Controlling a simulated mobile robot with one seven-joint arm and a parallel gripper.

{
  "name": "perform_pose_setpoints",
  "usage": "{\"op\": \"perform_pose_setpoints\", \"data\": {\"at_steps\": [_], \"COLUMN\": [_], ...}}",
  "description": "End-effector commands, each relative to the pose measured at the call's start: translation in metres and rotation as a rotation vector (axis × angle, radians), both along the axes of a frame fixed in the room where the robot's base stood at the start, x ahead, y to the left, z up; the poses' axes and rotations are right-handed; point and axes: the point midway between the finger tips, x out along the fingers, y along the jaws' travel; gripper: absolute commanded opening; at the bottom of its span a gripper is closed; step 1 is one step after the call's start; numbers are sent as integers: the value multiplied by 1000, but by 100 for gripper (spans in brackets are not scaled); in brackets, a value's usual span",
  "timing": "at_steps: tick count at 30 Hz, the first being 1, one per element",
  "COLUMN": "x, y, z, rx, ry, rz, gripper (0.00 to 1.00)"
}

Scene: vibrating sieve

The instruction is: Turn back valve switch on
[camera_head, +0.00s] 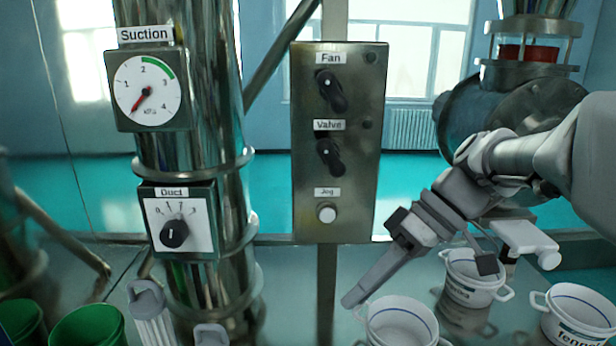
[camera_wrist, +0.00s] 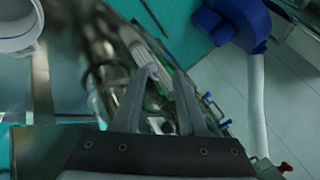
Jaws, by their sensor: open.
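The valve switch (camera_head: 330,156) is a black rotary knob below the "Valve" label on the metal control panel (camera_head: 303,215) in the head view. Its handle slants from upper left to lower right. The lamp right of its label looks dark. My gripper (camera_head: 352,300) is below and to the right of the panel's lower edge, pointing down and left, apart from the switch. In the wrist view my gripper (camera_wrist: 166,74) shows two separated fingers with nothing held between them. I cannot make out the valve switch in the wrist view.
The fan switch (camera_head: 331,91) sits above, and a white jog button (camera_head: 327,214) below. Left are a suction gauge (camera_head: 148,90) and a duct dial (camera_head: 174,232) on a steel pipe. White buckets (camera_head: 470,290) stand lower right, green bins (camera_head: 88,326) lower left.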

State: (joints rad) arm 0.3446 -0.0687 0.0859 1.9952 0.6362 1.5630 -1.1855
Motion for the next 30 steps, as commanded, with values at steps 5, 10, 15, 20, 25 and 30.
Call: {"op": "perform_pose_setpoints", "data": {"at_steps": [5,10,15,20,25,30], "x": [70,119,142,149,152,157], "y": [-16,-53,-88,-99,-82,-47], "z": [45,88,115,125,127,128], "rx": [360,616,744,781,783,784], "ry": [-262,-597,-857,-956,-962,-959], "rz": [88,135,148,153,155,157], "gripper": [41,41,41,41,41,41]}}
